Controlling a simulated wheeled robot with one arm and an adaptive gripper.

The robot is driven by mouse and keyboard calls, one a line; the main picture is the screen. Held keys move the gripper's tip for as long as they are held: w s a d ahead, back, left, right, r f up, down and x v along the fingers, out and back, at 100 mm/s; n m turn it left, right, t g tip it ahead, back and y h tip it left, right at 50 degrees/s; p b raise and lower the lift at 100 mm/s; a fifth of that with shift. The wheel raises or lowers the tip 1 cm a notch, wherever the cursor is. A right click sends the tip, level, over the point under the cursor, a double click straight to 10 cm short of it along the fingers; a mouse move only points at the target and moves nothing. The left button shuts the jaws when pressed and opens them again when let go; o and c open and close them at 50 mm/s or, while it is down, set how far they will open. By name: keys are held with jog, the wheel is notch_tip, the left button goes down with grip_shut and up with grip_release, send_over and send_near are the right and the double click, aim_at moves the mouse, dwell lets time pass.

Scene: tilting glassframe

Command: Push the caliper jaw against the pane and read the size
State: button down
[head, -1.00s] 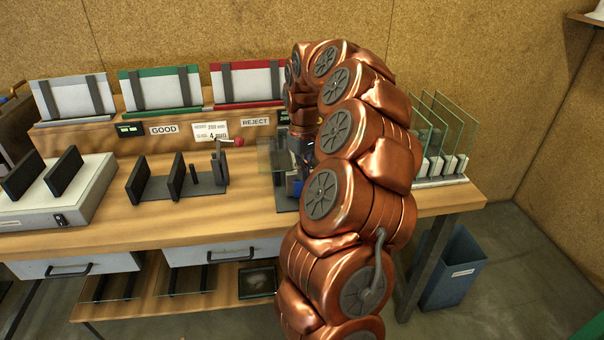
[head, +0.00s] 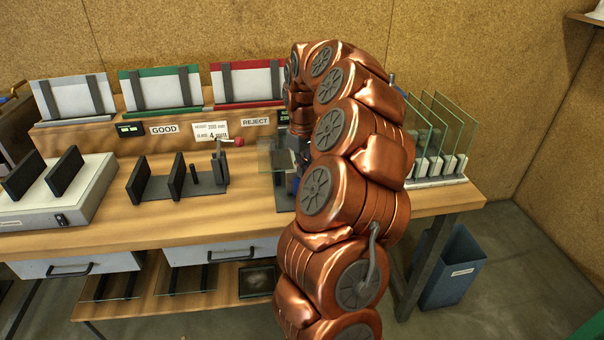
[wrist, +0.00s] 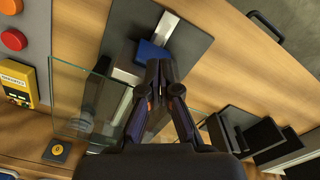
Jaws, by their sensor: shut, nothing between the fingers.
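The caliper gauge shows in the wrist view as a dark base plate (wrist: 185,55) with a pale metal rail (wrist: 165,30), a blue block (wrist: 153,56) and a grey metal block (wrist: 127,69) beside it. I take the blue block to be the jaw. The clear glass pane (wrist: 85,105) stands to its left; it also shows in the head view (head: 266,157). My gripper (wrist: 158,68) is shut and empty, its tips at the blue block's near side. I cannot tell whether tips and block, or jaw and pane, touch. My arm hides most of the gauge in the head view.
A small display (head: 285,118), partly behind my arm, is too small to read surely. A rack of glass panes (head: 440,160) stands right of my arm. A black-post fixture with a red-knobbed lever (head: 238,142) stands left.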

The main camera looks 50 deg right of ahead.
jog(key=shift+w+d+p, duration=0.6)
jog(key=shift+w+d, duration=0.05)
jog(key=shift+w, duration=0.2)
jog(key=shift+w+d+p, duration=0.55)
jog(key=shift+w+d, duration=0.05)
jog(key=shift+w, duration=0.25)
dwell(3.0)
jog(key=shift+s+a+b, duration=0.3)
jog(key=shift+s+b, duration=0.1)
jog(key=shift+b, duration=0.15)
jog(key=shift+r, duration=0.2)
jog(key=shift+r+p, duration=1.05)
jog(key=shift+r, duration=2.25)
